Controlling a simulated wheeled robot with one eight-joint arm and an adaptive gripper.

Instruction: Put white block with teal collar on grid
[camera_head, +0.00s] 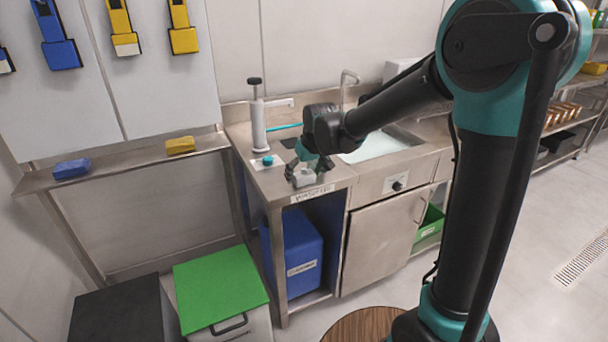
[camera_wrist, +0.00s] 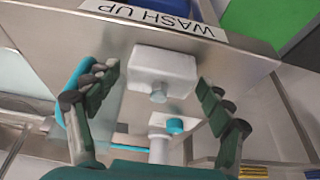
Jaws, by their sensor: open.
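A white block with a teal collar (camera_head: 267,161) stands on the steel counter near its left edge; it also shows in the wrist view (camera_wrist: 174,125), beyond a second block. That second block is pale with a plain grey knob (camera_wrist: 160,70) and sits near the counter's front edge, also in the head view (camera_head: 303,178). My gripper (camera_head: 308,166) is open above this plain block. In the wrist view, its fingers (camera_wrist: 157,84) lie on either side of the plain block, with gaps. The teal-collared block is apart from the fingers. I cannot make out a grid clearly.
A white pump (camera_head: 258,125) stands behind the teal-collared block. The sink (camera_head: 372,148) is to the right. A narrow shelf (camera_head: 125,164) at left holds a blue block (camera_head: 72,169) and a yellow block (camera_head: 181,145). A green-lidded bin (camera_head: 220,287) stands on the floor.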

